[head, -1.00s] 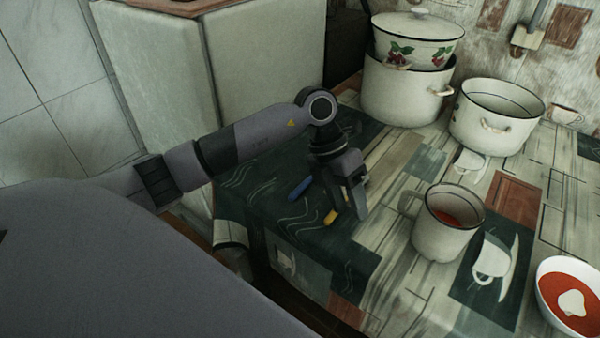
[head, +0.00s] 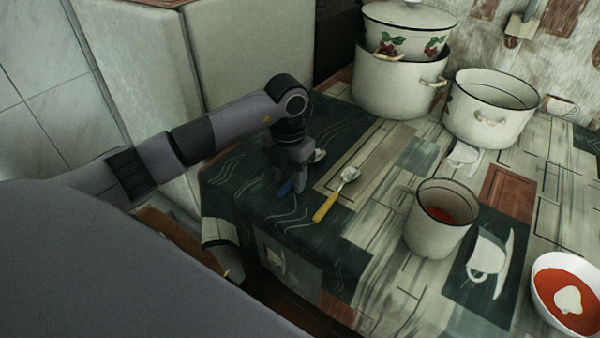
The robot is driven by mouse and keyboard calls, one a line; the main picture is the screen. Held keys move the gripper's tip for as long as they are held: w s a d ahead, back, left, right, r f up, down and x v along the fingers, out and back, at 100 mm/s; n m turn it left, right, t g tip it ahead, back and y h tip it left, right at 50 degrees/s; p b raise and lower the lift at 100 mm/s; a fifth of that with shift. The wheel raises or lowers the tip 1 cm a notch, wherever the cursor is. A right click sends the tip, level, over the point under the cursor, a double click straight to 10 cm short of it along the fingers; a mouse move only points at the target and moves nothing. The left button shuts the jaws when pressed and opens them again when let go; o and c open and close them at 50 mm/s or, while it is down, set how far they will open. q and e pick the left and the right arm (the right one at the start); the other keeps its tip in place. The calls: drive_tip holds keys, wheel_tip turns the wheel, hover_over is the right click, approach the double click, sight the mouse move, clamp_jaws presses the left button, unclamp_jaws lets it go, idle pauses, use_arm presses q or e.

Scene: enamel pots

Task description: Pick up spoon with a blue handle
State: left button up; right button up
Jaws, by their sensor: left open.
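The spoon with a blue handle (head: 285,188) lies on the patterned tablecloth, partly hidden by my left gripper. A bit of its metal bowl shows just right of the gripper. My left gripper (head: 289,181) is open and points down over the spoon, with its fingertips about the handle. I cannot tell whether the fingers touch the spoon. A second spoon with a yellow handle (head: 326,206) lies to the right, clear of the gripper. My right gripper is not in view.
An enamel mug (head: 433,238) with red content stands to the right. A white bowl (head: 535,292) of red soup is at the lower right. A big pot (head: 385,88) with a lidded pot on it and an open pot (head: 480,128) stand at the back. The table's left edge is close to the gripper.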

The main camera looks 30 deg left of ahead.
use_arm(q)
clamp_jaws()
drive_tip(key=shift+r, duration=0.15)
